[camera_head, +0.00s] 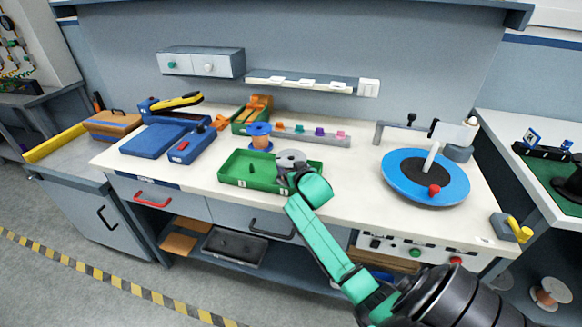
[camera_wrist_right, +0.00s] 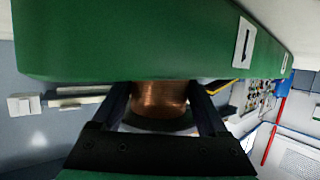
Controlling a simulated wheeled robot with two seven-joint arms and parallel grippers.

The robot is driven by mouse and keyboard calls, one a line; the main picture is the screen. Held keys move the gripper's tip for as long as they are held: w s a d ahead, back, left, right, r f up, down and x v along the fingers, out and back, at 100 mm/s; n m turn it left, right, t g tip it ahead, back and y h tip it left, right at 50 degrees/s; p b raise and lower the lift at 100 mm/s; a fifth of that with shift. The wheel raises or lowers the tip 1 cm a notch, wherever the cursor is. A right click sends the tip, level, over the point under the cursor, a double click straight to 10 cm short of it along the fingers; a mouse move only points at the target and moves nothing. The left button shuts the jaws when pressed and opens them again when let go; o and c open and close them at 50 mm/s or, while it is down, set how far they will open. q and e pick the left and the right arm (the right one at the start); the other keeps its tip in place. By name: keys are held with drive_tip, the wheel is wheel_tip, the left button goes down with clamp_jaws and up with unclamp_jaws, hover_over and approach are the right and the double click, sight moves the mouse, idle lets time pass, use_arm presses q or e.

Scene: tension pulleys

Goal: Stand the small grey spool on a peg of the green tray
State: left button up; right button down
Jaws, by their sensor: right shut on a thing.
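The small grey spool (camera_head: 291,157) is at the right half of the green tray (camera_head: 233,182), at or just above it; I cannot tell whether it rests on a peg. My right gripper (camera_head: 288,174) reaches in from the front right and is shut on the spool. In the right wrist view, the gripper's dark fingers (camera_wrist_right: 161,106) stand either side of the spool's copper winding (camera_wrist_right: 158,95). The tray's green wall (camera_wrist_right: 130,40) fills the top of that view and hides part of the spool. A small upright peg (camera_head: 251,168) shows inside the tray. My left gripper is not in view.
A blue and orange spool (camera_head: 260,137) stands just behind the tray. A blue turntable (camera_head: 399,177) is to the right, blue boxes (camera_head: 190,143) to the left. A grey rail with small coloured pieces (camera_head: 305,136) lies behind. The bench between tray and turntable is clear.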

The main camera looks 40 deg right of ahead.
drive_tip(key=shift+s+a+f, duration=0.1)
drive_tip(key=shift+f, duration=0.25)
unclamp_jaws()
drive_tip(key=shift+f, duration=0.1)
drive_tip(key=v, duration=1.4)
drive_tip(key=shift+s+r, duration=0.15)
drive_tip(key=shift+r, duration=0.05)
